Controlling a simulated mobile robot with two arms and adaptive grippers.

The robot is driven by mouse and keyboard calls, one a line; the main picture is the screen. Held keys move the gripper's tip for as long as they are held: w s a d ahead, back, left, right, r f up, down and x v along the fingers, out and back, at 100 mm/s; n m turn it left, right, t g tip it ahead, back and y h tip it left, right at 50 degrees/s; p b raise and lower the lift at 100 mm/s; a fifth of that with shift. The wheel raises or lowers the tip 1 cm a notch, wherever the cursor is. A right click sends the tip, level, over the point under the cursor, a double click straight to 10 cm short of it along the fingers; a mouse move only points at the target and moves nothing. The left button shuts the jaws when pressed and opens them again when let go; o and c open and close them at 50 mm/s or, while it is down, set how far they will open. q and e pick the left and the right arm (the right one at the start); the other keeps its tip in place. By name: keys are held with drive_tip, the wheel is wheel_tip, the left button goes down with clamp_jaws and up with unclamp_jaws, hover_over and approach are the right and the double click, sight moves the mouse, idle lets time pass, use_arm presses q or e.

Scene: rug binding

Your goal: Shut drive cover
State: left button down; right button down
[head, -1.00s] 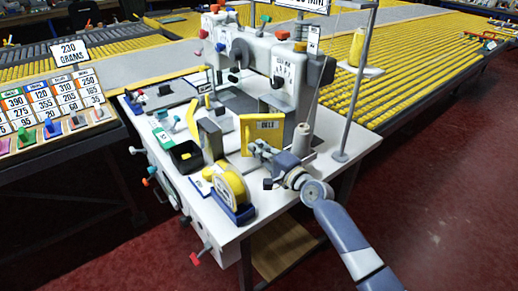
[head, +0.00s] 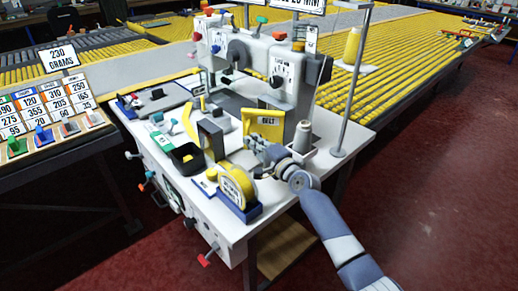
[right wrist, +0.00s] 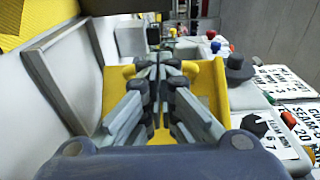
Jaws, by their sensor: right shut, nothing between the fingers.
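The drive cover is a yellow panel labelled BELT (head: 264,131), standing at the front of the white sewing machine. In the right wrist view the yellow cover (right wrist: 213,88) shows behind my fingers, with raised side edges. My right gripper (head: 256,147) is at the cover's lower front in the head view, with its fingers pointing at it. In the right wrist view the right gripper (right wrist: 159,72) has its fingers together with nothing between them. Whether the fingertips touch the cover is hard to tell. My left gripper is not in view.
A yellow tape roll on a blue base (head: 238,190) sits at the table's front. A black bin (head: 187,157) and a grey upright block (head: 211,139) stand left of the cover.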

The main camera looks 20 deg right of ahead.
sight(253, 132)
drive_tip(key=shift+w+d, duration=0.25)
drive_tip(key=shift+w, duration=0.3)
drive_tip(key=shift+w+a+p, duration=0.15)
drive_tip(key=shift+w+p, duration=0.25)
drive_tip(key=shift+p, duration=0.05)
drive_tip(key=shift+w+m+h, duration=0.4)
drive_tip(key=shift+m+h, duration=0.3)
drive_tip(key=shift+h, duration=0.3)
drive_tip(key=shift+w+d+h+p, duration=0.2)
drive_tip(key=shift+d+h+p, duration=0.1)
drive_tip(key=shift+w+d+f, duration=0.15)
drive_tip(key=shift+w+d, duration=0.05)
drive_tip(key=shift+w, duration=0.5)
drive_tip(key=shift+w+d+b, duration=0.2)
drive_tip(key=shift+w+b, duration=0.25)
drive_tip(key=shift+b, duration=0.2)
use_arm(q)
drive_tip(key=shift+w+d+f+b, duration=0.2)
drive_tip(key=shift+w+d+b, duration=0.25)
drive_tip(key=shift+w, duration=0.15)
use_arm(e)
drive_tip(key=shift+w+d, duration=0.2)
drive_tip(key=shift+w, duration=0.2)
